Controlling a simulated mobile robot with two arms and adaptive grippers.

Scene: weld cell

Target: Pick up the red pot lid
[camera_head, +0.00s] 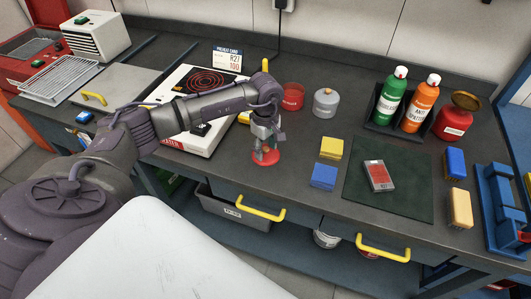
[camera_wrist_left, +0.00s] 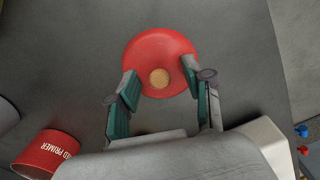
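The red pot lid (camera_head: 266,158) lies flat on the dark workbench, left of the blue and yellow blocks. In the left wrist view the lid (camera_wrist_left: 160,45) shows as a red disc with a round tan knob (camera_wrist_left: 159,78) at its middle. My left gripper (camera_head: 265,150) is directly above the lid, pointing down, and partly covers it in the head view. In the left wrist view its two fingers (camera_wrist_left: 160,82) are spread apart on either side of the knob, with gaps between them and the knob. My right gripper is not in view.
A red primer can (camera_head: 293,97) and a grey can (camera_head: 325,103) stand behind the lid. A yellow block (camera_head: 332,148) and a blue block (camera_head: 323,177) lie to its right. A hot plate (camera_head: 207,84) is behind left. The bench's front edge is close.

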